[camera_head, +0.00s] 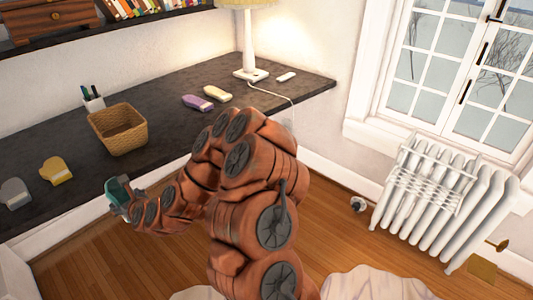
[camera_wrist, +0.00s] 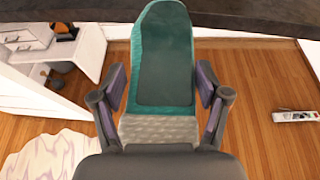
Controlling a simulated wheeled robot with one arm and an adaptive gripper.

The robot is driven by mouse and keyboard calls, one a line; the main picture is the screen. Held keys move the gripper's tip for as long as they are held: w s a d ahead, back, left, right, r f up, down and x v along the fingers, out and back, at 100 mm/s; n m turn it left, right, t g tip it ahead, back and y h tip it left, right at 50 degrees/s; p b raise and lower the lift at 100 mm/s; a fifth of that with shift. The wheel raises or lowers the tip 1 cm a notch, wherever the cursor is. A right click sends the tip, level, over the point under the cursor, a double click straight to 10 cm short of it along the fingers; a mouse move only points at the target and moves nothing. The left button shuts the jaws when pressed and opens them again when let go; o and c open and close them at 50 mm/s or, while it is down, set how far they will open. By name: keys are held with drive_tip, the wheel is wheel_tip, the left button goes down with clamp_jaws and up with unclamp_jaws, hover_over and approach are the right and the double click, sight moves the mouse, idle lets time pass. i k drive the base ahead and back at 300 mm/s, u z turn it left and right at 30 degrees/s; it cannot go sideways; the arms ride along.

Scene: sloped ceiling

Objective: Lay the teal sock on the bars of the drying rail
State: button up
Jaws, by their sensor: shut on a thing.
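The teal sock (camera_head: 118,190) is in my gripper (camera_head: 121,199), near the front edge of the dark desk at the left. In the wrist view the teal sock (camera_wrist: 165,50) stretches away from between the two fingers of my gripper (camera_wrist: 162,85), which is shut on it. The white drying rail (camera_head: 432,172) hangs on the front of the radiator under the window at the right, far from my gripper. Its bars look bare. The rail is not visible in the wrist view.
The dark desk (camera_head: 165,100) bears a wicker basket (camera_head: 119,128), a pen cup (camera_head: 93,102), a lamp (camera_head: 249,73), a yellow mitt-like item (camera_head: 56,170), a grey one (camera_head: 15,192) and purple (camera_head: 197,103) and cream (camera_head: 217,93) items. Open wooden floor (camera_head: 335,235) lies before the radiator (camera_head: 466,215).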

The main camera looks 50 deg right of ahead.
sight(424, 189)
drive_tip(key=u, duration=1.35)
drive_tip(key=k, duration=2.85)
drive_tip(key=z, duration=1.35)
